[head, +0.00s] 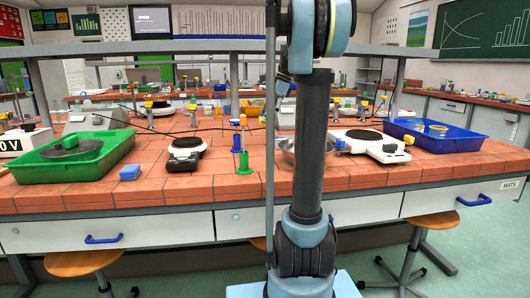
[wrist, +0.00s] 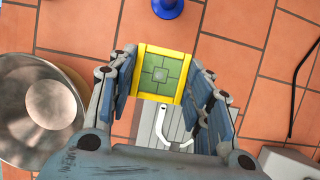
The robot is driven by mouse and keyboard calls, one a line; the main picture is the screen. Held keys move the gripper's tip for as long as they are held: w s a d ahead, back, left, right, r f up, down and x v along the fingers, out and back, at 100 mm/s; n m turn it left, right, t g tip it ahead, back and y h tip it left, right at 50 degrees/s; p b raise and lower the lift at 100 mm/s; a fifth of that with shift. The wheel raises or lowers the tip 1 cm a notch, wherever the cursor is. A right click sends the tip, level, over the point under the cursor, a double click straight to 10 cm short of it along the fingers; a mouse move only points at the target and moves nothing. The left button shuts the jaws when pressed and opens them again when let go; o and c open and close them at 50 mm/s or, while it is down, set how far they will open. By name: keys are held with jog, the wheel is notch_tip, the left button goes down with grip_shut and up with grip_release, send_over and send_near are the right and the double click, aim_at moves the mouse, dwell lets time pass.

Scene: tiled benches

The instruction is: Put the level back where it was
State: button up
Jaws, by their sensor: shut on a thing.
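In the wrist view, a yellow-framed block with a green face, which I take to be the level (wrist: 161,73), sits between the fingers of my gripper (wrist: 160,85). The blue finger pads stand on its left and right sides, and the gripper is shut on it. Tiled bench surface shows around and beyond it. How high it is above the bench I cannot tell. In the head view my own arm stands in front, and I cannot make out the gripper or the level there.
A metal bowl (wrist: 40,110) lies left of my gripper, and a blue round base (wrist: 167,7) lies beyond it. On the bench are a green tray (head: 107,157), a blue tray (head: 455,138), a black-topped scale (head: 186,150) and a green stand (head: 244,164). A shelf runs above.

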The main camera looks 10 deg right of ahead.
send_near(265, 149)
jog(key=shift+a+x, duration=0.15)
jog(key=shift+x, duration=1.1)
jog(key=shift+a+x, duration=0.15)
jog(key=shift+x, duration=1.15)
jog(key=shift+s+f, duration=0.1)
jog(key=shift+f, duration=0.35)
jog(key=o, duration=1.1)
jog(key=v, duration=1.3)
jog(key=shift+a+r, duration=0.15)
jog(key=shift+a, duration=0.05)
